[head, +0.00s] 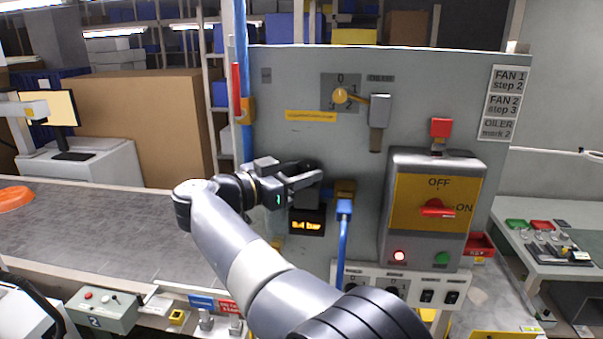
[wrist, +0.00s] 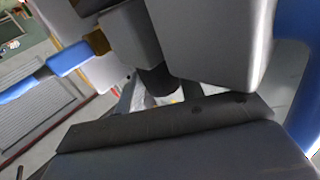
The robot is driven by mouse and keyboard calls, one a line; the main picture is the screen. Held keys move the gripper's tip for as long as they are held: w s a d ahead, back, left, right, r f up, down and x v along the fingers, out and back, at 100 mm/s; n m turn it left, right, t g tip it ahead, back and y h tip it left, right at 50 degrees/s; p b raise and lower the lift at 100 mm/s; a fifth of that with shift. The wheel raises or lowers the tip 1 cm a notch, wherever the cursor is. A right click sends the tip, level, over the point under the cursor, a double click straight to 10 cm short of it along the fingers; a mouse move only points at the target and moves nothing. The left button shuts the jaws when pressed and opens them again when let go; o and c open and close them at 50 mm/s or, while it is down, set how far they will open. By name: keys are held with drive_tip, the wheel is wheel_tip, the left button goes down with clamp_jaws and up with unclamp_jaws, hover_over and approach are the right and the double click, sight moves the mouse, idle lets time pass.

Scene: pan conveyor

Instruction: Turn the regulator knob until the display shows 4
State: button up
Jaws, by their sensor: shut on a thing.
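The regulator (head: 306,198) is a dark grey block on the grey panel. Its lit display (head: 307,225) shows amber text that ends in ".4 bar"; the first digit is hard to read. My gripper (head: 312,176) reaches the top of the regulator from the left and is shut on the dark regulator knob (head: 309,164), which the fingers largely hide. In the wrist view a dark cylindrical part (wrist: 158,82) shows between the grey jaw surfaces, below a grey block; the knob's angle cannot be told.
A blue hose (head: 343,240) hangs from a brass fitting right of the regulator. Further right is a yellow switch box (head: 432,203) with a red handle. A yellow selector (head: 340,95) and a grey lever (head: 379,112) sit above. A conveyor (head: 110,225) runs at left.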

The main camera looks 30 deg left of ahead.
idle(0.3)
drive_tip(key=o, duration=1)
drive_tip(key=shift+r+y, duration=0.15)
drive_tip(key=shift+y, duration=0.15)
